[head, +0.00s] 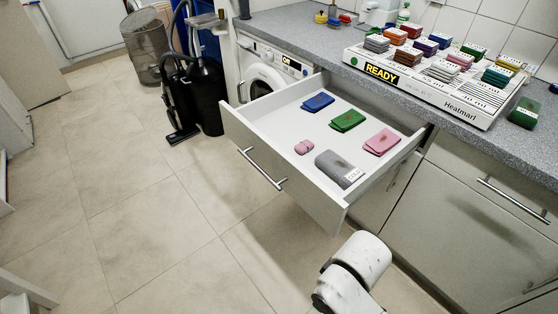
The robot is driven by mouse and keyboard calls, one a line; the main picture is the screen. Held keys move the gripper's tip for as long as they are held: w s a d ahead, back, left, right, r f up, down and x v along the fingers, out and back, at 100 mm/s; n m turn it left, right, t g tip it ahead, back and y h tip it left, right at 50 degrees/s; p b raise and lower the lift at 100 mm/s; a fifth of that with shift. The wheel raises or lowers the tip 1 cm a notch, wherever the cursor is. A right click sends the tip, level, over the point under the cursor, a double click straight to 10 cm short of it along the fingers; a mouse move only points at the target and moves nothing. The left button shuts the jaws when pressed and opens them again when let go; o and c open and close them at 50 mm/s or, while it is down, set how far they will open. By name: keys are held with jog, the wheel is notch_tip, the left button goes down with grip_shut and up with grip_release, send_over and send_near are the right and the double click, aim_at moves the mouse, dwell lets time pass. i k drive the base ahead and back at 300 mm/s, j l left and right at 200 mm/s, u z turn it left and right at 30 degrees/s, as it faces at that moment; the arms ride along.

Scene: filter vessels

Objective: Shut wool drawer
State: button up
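The wool drawer (275,178) is pulled well out from under the counter. Its front panel carries a silver bar handle (262,169). Folded cloth-like pieces lie flat inside: a blue one (317,102), a green one (347,121), a pink one (381,142) and a grey one (339,168) with a white label. A small pink item (304,147) lies near the drawer front. A white rounded part of my arm shows at the bottom, in front of the drawer and apart from it. My gripper's fingers are not visible.
A washing machine (268,75) and a black vacuum cleaner (190,92) stand behind the drawer. Closed cabinets (480,215) are at right. The tiled floor at left is clear.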

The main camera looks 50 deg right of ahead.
aim_at(266, 130)
jog(key=k+j+z, duration=0.1)
jog(key=j+z, duration=0.25)
jog(key=k+j+z, duration=0.15)
jog(key=j+z, duration=0.25)
jog(key=i+j+z, duration=0.1)
jog(key=j, duration=0.2)
